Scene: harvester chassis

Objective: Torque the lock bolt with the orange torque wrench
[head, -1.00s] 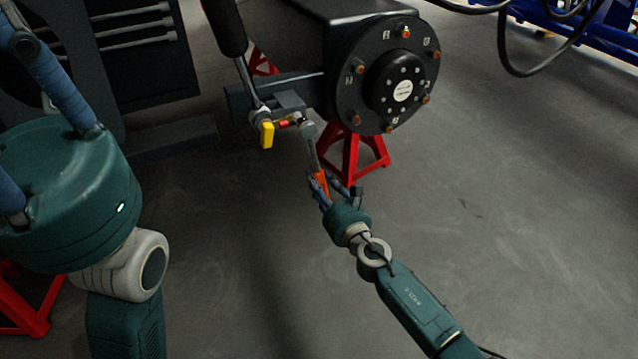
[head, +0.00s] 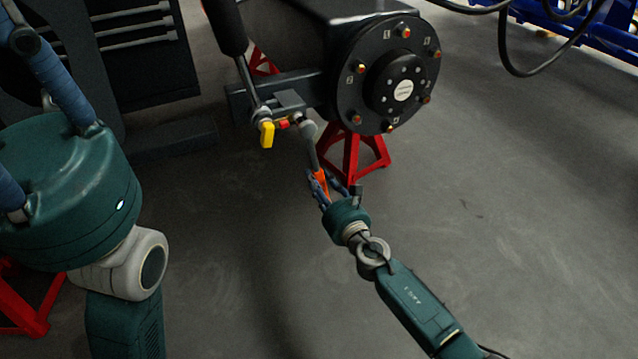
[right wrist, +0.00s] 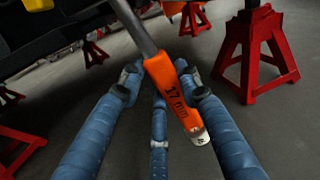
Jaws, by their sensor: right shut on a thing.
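The orange torque wrench (head: 320,184) has a grey shaft. My right gripper (head: 331,191) is shut on its orange handle, which also shows in the right wrist view (right wrist: 174,88) with "17 mm" printed on it, between the blue fingers (right wrist: 158,88). The shaft runs up to a rounded head (head: 307,129) at the end of the bracket beside the black hub. The lock bolt cannot be made out clearly; the wrench head covers that spot, and I cannot tell whether it is seated.
A yellow tag (head: 267,134) and a red piece (head: 284,124) sit just left of the wrench head. The black hub (head: 342,103) with several bolts is at its upper right. A red stand (head: 350,150) is close behind the wrench. The floor at right is clear.

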